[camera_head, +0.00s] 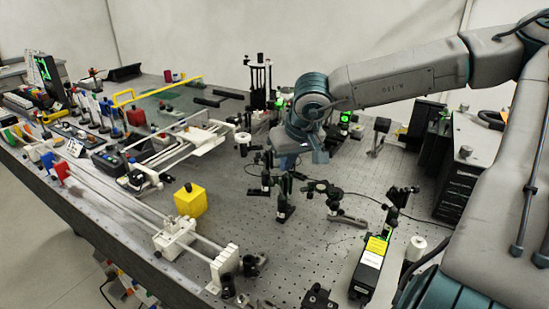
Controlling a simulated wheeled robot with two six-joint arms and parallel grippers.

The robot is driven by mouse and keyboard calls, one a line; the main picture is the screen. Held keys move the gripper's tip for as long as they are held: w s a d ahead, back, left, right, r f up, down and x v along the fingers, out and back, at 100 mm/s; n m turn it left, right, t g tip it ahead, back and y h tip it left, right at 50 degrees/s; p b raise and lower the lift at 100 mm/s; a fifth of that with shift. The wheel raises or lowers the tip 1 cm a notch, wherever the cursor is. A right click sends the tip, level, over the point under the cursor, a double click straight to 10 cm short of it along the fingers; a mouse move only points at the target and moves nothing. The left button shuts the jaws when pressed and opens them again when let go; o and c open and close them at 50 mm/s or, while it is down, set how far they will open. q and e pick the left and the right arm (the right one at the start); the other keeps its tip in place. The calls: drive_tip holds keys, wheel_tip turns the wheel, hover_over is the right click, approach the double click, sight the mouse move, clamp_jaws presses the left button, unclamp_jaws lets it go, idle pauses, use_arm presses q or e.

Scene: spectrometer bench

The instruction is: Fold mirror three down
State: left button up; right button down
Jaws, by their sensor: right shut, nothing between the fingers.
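My right arm reaches in from the right, and its gripper (300,158) hangs low over the middle of the optical bench. The gripper is shut and empty, with its fingers pointing down among small black post mounts. One black mount (284,200) stands just below and in front of the gripper; I cannot tell whether they touch. Another mount (325,192) stands to the right of the gripper. I cannot tell which of these mounts is mirror three, and no number is readable. The gripper hides part of the bench behind it. My left gripper is not in view.
A yellow cube (190,200) and white rails (130,212) lie to the left. A black box with a yellow label (370,268) stands at the front right. Dark instrument boxes (462,165) stand at the right. Bare perforated bench top (300,250) shows in front.

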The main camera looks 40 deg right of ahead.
drive_tip(key=shift+w+a+r, duration=0.1)
drive_tip(key=shift+a+r, duration=0.25)
drive_tip(key=shift+a, duration=0.3)
drive_tip(key=shift+s+a+r, duration=0.1)
drive_tip(key=shift+a+r, duration=0.25)
drive_tip(key=shift+a, duration=0.35)
drive_tip(key=shift+w+a+r, duration=0.1)
drive_tip(key=shift+a+r, duration=0.25)
drive_tip(key=shift+a, duration=0.3)
